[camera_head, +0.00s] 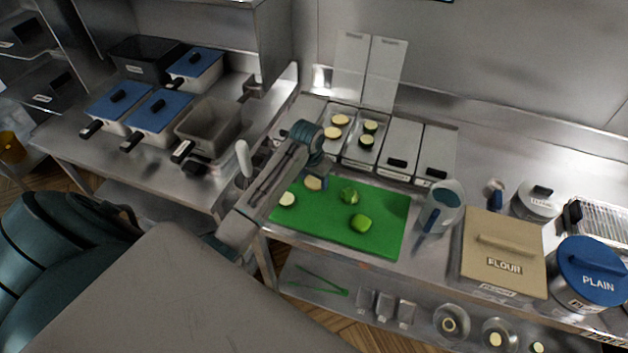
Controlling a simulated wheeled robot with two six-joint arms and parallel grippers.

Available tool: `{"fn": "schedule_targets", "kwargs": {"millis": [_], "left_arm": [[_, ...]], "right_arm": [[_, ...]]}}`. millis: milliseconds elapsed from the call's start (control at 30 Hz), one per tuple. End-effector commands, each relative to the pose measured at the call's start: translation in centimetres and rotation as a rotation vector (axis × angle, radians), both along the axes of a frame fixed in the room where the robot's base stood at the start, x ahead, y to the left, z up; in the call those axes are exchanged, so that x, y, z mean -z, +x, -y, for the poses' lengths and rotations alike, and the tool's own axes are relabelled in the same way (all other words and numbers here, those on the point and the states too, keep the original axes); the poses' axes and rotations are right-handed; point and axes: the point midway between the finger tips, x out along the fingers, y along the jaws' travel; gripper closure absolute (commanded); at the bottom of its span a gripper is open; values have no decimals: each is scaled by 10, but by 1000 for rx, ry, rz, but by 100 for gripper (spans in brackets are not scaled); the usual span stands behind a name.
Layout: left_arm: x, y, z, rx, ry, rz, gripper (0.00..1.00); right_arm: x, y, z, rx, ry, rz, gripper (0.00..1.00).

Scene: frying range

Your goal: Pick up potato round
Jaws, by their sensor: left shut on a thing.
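My left gripper (319,180) reaches down over the far left part of the green cutting board (385,239). It is shut on a pale yellow potato round (312,184), which shows partly beneath the fingers. Whether the round still touches the board is hard to tell. Another pale round (288,199) with a darker rim lies near the board's left edge. Two more yellow rounds (341,120) lie in the metal pan behind the board. My right gripper is not in view.
Green-rimmed rounds (367,141) sit in the neighbouring pan, beside lidded pans (401,145). A metal jug (444,195) and a flour bin (503,258) stand to the right. Fryers with blue lids (159,111) are at left.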

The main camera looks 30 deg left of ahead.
Motion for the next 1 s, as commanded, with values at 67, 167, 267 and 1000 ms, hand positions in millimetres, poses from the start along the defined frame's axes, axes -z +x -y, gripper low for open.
{"fn": "schedule_targets", "kwargs": {"millis": [67, 167, 267, 1000], "left_arm": [[-1, 0, 0, 0, 0, 2, 55], [-6, 1, 0, 0, 1, 2, 55], [-15, 1, -1, 1, 2, 5, 55], [-49, -132, 48, 1, 0, -1, 55]], "right_arm": [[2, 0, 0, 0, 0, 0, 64], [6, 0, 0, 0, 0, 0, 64], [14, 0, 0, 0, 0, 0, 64], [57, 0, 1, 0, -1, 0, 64]]}}
